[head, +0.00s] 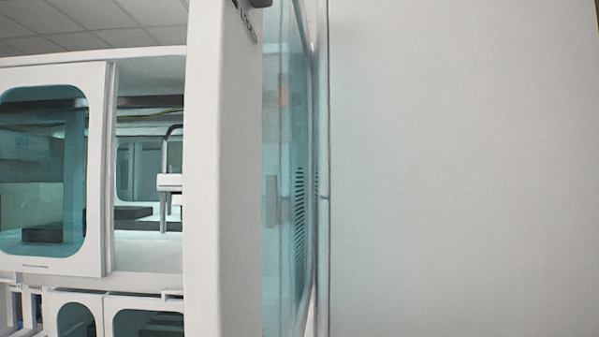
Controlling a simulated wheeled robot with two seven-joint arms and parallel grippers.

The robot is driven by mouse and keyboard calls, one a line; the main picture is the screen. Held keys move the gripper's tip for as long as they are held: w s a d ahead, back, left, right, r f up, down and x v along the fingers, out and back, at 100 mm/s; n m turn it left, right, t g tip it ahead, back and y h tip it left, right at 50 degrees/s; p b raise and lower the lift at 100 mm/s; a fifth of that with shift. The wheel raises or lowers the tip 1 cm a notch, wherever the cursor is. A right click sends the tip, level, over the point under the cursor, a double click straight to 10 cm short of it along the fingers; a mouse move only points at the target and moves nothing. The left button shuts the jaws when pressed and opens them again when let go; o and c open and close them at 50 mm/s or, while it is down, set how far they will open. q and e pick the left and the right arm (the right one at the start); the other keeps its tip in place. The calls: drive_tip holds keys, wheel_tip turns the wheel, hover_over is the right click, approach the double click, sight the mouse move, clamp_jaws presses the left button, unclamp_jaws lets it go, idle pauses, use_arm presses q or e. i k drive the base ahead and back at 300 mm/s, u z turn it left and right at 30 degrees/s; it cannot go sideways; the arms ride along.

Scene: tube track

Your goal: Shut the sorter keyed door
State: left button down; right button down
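A white door-like panel (212,180) stands upright in the middle of the head view, seen nearly edge-on. A teal glass pane (283,200) shows along its right side. Dark marks and part of a dark fitting (262,3) are at its top, cut by the frame edge. I cannot tell for sure that this is the sorter's keyed door, and no keyhole can be made out. Neither of my grippers is in view.
A large plain white surface (460,170) fills the right half, close by. At left is a white cabinet with a tinted window panel (75,170); beside it a gap shows a bent grey tube (164,200) inside. Smaller windowed panels (147,322) sit below.

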sight(248, 241)
drive_tip(key=u, duration=1.2)
drive_tip(key=k, duration=0.95)
drive_tip(key=z, duration=1.1)
